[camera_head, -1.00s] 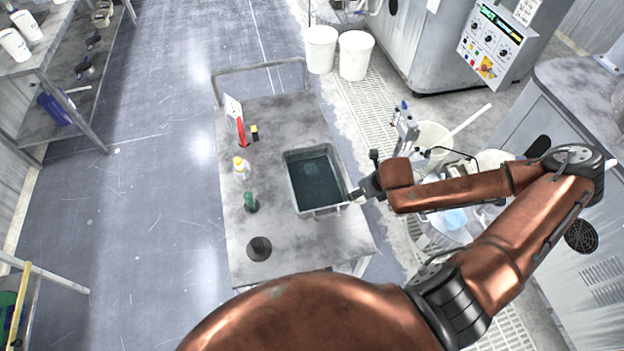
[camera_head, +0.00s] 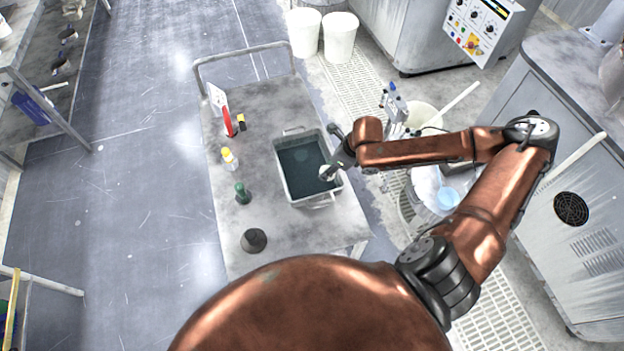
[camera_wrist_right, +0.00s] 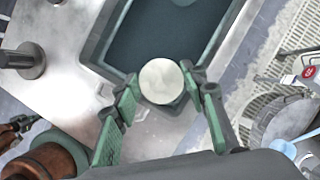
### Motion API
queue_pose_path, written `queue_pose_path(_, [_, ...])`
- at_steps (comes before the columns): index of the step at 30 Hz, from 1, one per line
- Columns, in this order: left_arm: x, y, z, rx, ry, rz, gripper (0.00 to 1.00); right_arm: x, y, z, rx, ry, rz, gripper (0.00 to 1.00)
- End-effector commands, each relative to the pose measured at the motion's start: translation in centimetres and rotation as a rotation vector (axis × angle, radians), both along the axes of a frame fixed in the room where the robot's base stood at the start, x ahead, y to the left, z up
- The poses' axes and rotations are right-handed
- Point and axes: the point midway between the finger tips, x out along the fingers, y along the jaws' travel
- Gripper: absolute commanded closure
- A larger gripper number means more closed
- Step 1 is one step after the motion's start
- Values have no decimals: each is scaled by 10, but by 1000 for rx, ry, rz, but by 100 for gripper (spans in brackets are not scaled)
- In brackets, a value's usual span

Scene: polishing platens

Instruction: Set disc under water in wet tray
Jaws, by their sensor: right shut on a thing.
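The wet tray (camera_head: 286,187) is a grey rectangular tub with dark water (camera_head: 303,165), standing on a metal cart; it also fills the top of the right wrist view (camera_wrist_right: 97,52). My right gripper (camera_head: 328,173) is over the tray's right side in the head view. In the right wrist view my right gripper (camera_wrist_right: 161,84) is shut on a pale round disc (camera_wrist_right: 160,81), a finger at each side. The disc appears in front of the tray's near rim and water; its height above the water is hard to tell.
A white bucket (camera_head: 422,118) stands right of the cart.

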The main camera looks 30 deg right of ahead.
Motion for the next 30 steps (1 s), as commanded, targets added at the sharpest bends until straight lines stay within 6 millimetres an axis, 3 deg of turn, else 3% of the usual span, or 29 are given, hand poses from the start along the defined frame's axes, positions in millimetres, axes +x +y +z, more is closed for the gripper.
queue_pose_path(1, [-1,0,-2,0,1,0,100,8,10,-7,5,-2,4,87])
queue_pose_path(9, [-2,0,-8,-1,3,0,100,31,32,-49,2,-1,-1,87])
queue_pose_path(17, [-2,0,-9,-1,3,0,100,40,40,-63,0,-1,0,87])
queue_pose_path(23, [-2,0,-10,-1,3,0,100,38,39,-91,0,1,-1,87])
queue_pose_path(30, [-2,0,-10,-1,3,0,100,39,38,-92,-2,-1,0,87])
